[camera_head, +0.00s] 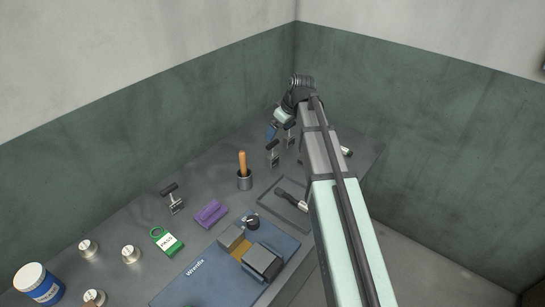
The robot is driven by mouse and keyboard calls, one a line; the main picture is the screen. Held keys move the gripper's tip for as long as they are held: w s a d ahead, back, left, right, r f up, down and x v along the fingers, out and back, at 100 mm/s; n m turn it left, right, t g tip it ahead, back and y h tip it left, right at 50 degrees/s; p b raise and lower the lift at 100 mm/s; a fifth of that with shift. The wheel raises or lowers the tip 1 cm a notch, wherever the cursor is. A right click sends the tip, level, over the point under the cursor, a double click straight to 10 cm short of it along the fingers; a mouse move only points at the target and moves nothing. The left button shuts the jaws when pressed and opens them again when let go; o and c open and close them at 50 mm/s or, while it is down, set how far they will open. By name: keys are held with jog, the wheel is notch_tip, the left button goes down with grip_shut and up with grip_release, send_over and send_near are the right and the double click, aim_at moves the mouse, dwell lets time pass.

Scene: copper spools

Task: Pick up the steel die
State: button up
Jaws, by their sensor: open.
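I cannot pick out the steel die for certain. Small round steel pieces stand at the lower left of the bench: one (88,249) at the left, one (130,254) to its right, and one (93,298) at the bottom edge. My gripper (271,133) is at the far end of the bench, beyond the wooden-handled tool, and looks small from here. It is open, with nothing visible in it. It is far from the round steel pieces. My arm crosses the right side of the view and hides part of the bench.
Dark-topped metal stands (272,153) are near my gripper; another (173,200) is at left. A wooden handle (242,163) rises from a grey cup.

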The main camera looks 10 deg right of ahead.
aim_at(273, 142)
jog(key=shift+x, duration=4.75)
jog(key=shift+d+f, duration=0.1)
jog(key=shift+d, duration=0.1)
grip_shut()
